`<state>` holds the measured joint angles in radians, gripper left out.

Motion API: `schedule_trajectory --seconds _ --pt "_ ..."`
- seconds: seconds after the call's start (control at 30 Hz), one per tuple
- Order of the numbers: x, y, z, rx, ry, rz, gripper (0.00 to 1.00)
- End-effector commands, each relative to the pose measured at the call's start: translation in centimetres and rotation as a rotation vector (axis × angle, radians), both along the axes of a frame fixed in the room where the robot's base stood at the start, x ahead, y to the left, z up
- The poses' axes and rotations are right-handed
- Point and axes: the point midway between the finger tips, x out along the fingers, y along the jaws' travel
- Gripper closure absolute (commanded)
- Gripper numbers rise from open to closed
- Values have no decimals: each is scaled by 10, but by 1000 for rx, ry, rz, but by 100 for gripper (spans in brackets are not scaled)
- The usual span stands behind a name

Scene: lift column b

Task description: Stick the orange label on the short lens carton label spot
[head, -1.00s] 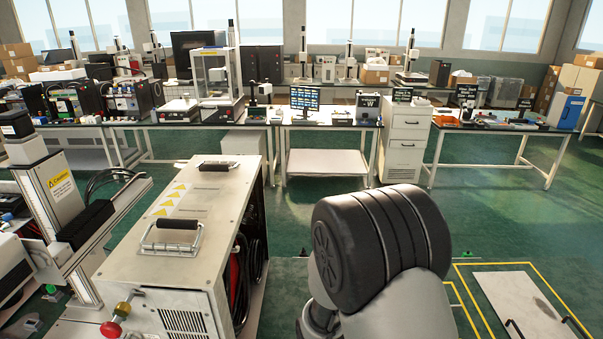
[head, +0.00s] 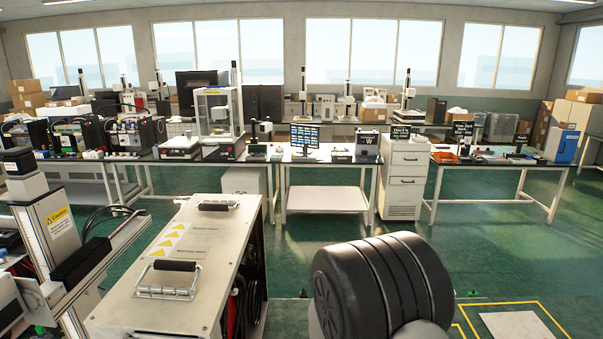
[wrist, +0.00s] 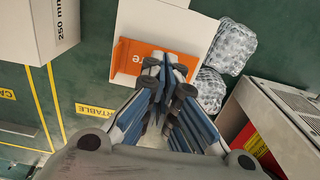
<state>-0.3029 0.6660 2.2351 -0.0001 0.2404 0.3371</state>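In the wrist view an orange label (wrist: 134,62) with partly hidden white lettering shows at my fingertips, over a white flat-faced item (wrist: 165,25). My gripper (wrist: 166,70) has its fingertips drawn close together at the label and seems shut on it; the fingers hide part of it. I cannot tell whether the label touches the white face. No lens carton label spot can be made out. The head view shows a dark, rounded link of my arm, but not my gripper.
A white box marked 250 mm (wrist: 45,28) stands at the left in the wrist view. Clear bubble-wrap packs (wrist: 232,46) lie right of the white item. In the head view a metal cabinet (head: 190,240) stands close at left; benches (head: 325,165) line the back, with open green floor before them.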

Motion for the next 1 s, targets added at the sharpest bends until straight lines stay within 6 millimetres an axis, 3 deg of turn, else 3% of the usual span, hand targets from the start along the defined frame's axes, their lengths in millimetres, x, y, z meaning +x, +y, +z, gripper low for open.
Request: schedule_trajectory --seconds 1.0 --pt "0 0 -17 0 0 0 100"
